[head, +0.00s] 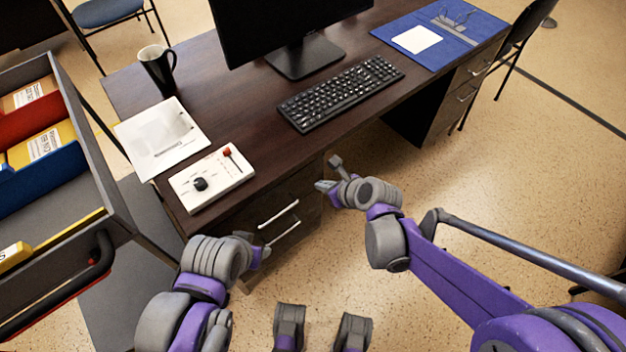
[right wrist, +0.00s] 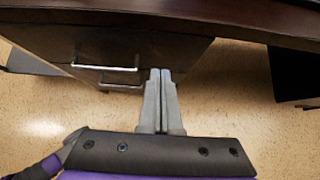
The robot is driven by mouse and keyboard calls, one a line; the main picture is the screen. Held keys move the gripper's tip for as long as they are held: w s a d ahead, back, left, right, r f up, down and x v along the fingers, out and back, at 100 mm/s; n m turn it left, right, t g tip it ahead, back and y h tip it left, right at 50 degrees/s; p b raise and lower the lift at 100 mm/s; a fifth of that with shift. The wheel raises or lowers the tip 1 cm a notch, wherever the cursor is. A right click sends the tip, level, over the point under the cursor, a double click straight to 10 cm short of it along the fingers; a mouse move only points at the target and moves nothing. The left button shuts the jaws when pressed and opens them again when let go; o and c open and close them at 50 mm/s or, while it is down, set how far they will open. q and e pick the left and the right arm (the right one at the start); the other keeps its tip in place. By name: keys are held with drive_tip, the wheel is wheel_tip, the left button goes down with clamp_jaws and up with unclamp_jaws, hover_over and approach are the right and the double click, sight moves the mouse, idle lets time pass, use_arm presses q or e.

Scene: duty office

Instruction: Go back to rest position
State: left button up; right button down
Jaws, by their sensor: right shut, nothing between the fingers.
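My right gripper (head: 328,174) is in front of the desk's near edge in the head view, clear of the desktop. In the right wrist view its two grey fingers (right wrist: 160,100) are together with nothing between them. My left arm (head: 215,265) comes in at the lower left of the head view, below the desk drawers.
A binder cart (head: 95,150) stands left. Drawer handles (right wrist: 105,68) face me. Floor is open right.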

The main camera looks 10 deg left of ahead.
drive_tip(key=p+v, duration=0.1)
drive_tip(key=v, duration=0.5)
drive_tip(key=shift+d+r, duration=0.3)
drive_tip(key=shift+d, duration=0.05)
